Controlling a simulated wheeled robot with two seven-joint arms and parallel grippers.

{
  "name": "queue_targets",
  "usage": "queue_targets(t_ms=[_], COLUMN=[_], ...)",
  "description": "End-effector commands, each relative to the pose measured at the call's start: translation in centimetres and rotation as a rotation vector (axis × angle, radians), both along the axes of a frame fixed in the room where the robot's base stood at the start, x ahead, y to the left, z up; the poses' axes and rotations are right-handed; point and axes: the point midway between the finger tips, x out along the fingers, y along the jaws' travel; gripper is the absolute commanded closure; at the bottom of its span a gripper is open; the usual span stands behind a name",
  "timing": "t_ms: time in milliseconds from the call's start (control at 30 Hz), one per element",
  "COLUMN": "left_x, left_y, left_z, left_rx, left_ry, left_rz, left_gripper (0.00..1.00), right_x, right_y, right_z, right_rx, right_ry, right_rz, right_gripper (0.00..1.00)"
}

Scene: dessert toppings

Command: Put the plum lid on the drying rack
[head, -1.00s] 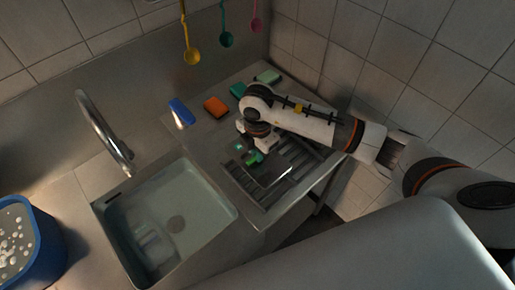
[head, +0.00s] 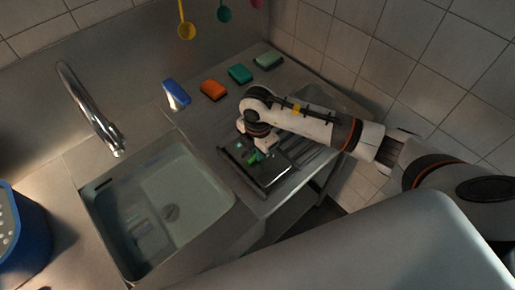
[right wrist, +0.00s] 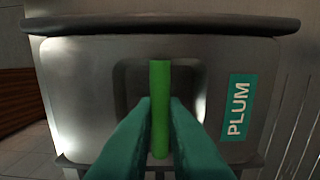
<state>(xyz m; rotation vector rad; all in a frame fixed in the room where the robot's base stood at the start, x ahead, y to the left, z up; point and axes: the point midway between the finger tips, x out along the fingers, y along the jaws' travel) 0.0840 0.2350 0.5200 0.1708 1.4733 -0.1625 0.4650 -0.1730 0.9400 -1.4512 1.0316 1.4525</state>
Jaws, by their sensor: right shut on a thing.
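The plum lid (head: 272,176) is a dark, shiny metal panel in the head view. In the right wrist view the lid (right wrist: 85,85) fills most of the picture and bears a teal label (right wrist: 237,108) reading PLUM. My right gripper (head: 255,156) is shut on the lid's green handle (right wrist: 160,75), with its teal fingers on both sides of it. The drying rack (head: 308,157) shows its slats to the right of the lid. The lid is over the rack's left part; I cannot tell whether they touch. My left gripper is not in view.
The sink (head: 205,192) lies left of the rack, with a tap (head: 88,108) behind it. A blue item (head: 176,93), an orange sponge (head: 213,90), a teal sponge (head: 240,73) and a pale green sponge (head: 268,60) line the back. A blue container (head: 12,240) stands far left.

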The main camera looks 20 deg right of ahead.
Motion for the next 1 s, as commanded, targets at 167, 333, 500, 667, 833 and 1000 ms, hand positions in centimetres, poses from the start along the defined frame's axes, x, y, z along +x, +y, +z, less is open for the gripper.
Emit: queue_targets(t_ms=[167, 333, 500, 667, 833, 1000], left_x=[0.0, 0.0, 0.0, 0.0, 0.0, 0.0], left_y=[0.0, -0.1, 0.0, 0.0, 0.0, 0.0], left_z=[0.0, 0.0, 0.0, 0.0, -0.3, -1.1], left_rx=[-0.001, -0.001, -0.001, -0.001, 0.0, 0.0], left_ry=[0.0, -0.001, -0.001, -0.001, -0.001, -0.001], left_rz=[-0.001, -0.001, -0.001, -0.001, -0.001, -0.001], left_gripper=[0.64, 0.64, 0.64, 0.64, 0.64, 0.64], right_x=[0.0, 0.0, 0.0, 0.0, 0.1, 0.2], right_y=[0.0, 0.0, 0.0, 0.0, 0.0, 0.0], right_z=[0.0, 0.0, 0.0, 0.0, 1.2, 4.5], right_rx=[0.0, 0.0, 0.0, 0.0, 0.001, 0.001], right_ry=[0.0, 0.0, 0.0, 0.0, -0.003, -0.007], right_rz=[0.0, 0.0, 0.0, 0.0, 0.001, 0.001], right_gripper=[1.0, 0.74, 0.63, 0.63, 0.63, 0.63])
